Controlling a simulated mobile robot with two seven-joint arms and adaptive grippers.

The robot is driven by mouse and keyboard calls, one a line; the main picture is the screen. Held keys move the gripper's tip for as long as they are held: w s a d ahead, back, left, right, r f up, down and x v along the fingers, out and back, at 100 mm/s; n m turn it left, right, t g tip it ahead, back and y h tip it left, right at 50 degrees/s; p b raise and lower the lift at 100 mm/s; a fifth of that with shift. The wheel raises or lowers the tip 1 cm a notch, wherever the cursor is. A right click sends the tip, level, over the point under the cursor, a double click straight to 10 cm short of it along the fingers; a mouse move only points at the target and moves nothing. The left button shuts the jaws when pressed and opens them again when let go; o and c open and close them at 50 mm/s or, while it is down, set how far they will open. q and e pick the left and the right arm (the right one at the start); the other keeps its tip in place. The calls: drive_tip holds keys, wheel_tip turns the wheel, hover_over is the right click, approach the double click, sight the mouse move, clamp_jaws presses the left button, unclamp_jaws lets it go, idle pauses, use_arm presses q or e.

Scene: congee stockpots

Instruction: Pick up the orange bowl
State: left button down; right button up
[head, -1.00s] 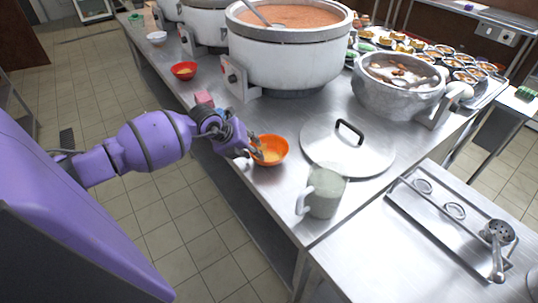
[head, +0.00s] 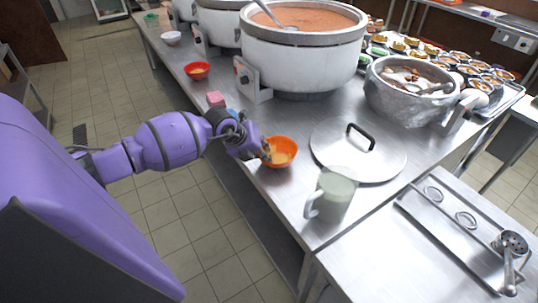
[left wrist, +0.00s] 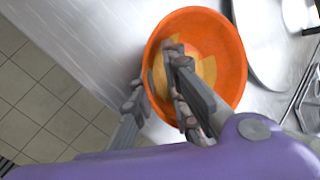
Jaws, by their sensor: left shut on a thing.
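My left gripper (head: 264,151) is at the bowl's left side. In the left wrist view the orange bowl (left wrist: 228,60) is large, and my left gripper (left wrist: 155,78) straddles its wall, one finger inside over the contents and the other outside. The gripper is shut on the bowl's rim. The bowl looks level, and I cannot see a gap beneath it. My right gripper is not in view.
A flat pot lid (head: 385,160) lies just right of the bowl. A pale green mug (head: 335,197) stands in front of it. A large stockpot (head: 300,65) stands behind. A red bowl (head: 197,70) and a pink block (head: 215,99) are further left along the counter.

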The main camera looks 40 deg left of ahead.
use_arm(q)
drive_tip(key=shift+r, duration=0.35)
wheel_tip(320, 180, up, 2)
drive_tip(key=shift+w+r, duration=0.1)
drive_tip(key=shift+r, duration=0.05)
drive_tip(key=s+d+r, duration=0.6)
drive_tip(key=s+r, duration=0.4)
drive_tip(key=s, duration=0.2)
drive_tip(key=shift+s+d+p, duration=0.25)
drive_tip(key=shift+d+p, duration=0.1)
drive_tip(key=shift+p, duration=0.1)
